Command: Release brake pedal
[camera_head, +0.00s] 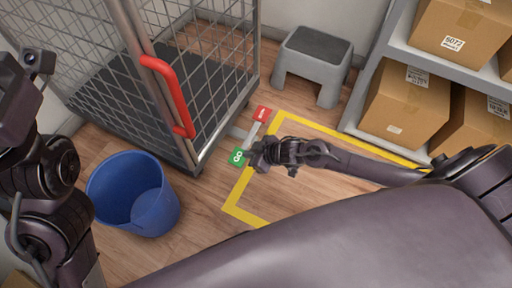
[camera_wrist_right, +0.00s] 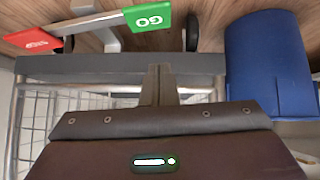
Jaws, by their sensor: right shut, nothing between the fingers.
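The brake pedal is a grey bar (camera_head: 252,133) low beside the cage trolley, with a red plate (camera_head: 262,114) at its far end and a green GO plate (camera_head: 238,157) at its near end. My right gripper (camera_head: 256,158) is just right of the green plate in the head view. In the right wrist view its fingers (camera_wrist_right: 160,84) are together and empty, with a gap in the picture between their tips and the green plate (camera_wrist_right: 148,18). The red plate (camera_wrist_right: 35,42) is at the left there. Contact is hard to judge. My left arm shows at the left edge; its fingers are not visible.
The wire cage trolley (camera_head: 190,55) with a red handle (camera_head: 165,80) stands at upper left. A blue bin (camera_head: 150,200) is in front of it. A grey step stool (camera_head: 312,60) and a shelf with boxes (camera_head: 408,105) are at right. Yellow tape (camera_head: 235,190) marks open floor.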

